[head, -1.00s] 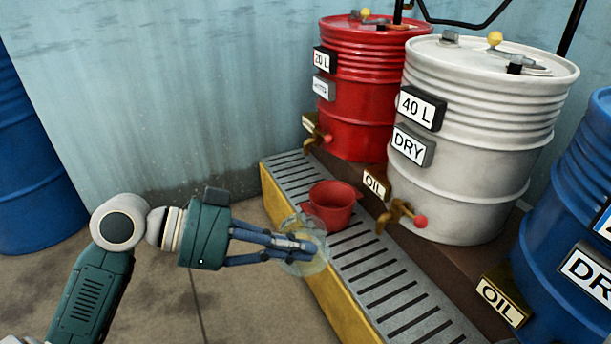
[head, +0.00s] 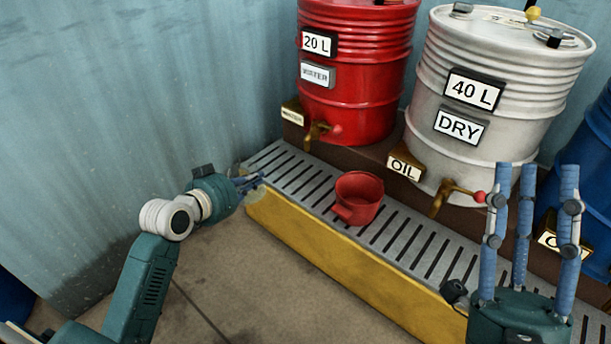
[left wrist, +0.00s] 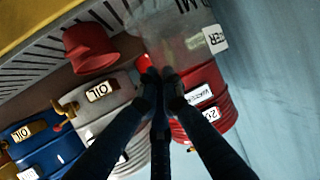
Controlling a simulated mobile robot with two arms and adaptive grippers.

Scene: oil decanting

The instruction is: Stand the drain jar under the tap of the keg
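The drain jar (head: 258,195) is clear and hard to make out. My left gripper (head: 250,184) is shut on it, at the far left end of the grated ledge; whether the jar touches the ledge I cannot tell. In the left wrist view the clear jar (left wrist: 180,45) shows beyond the fingers. The red keg (head: 350,75), marked 20 L, has a brass tap (head: 316,131) with a red knob, right of the jar. The white keg (head: 490,90), marked 40 L and DRY, has its tap (head: 445,192) above the ledge. My right gripper (head: 529,180) is open and empty, fingers upward.
A red pot (head: 360,193) stands on the grated ledge (head: 408,242), between the jar and the white keg's tap. An OIL sign (head: 404,167) sits beside that tap. A blue keg (head: 597,145) stands at the right. The wall is close on the left.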

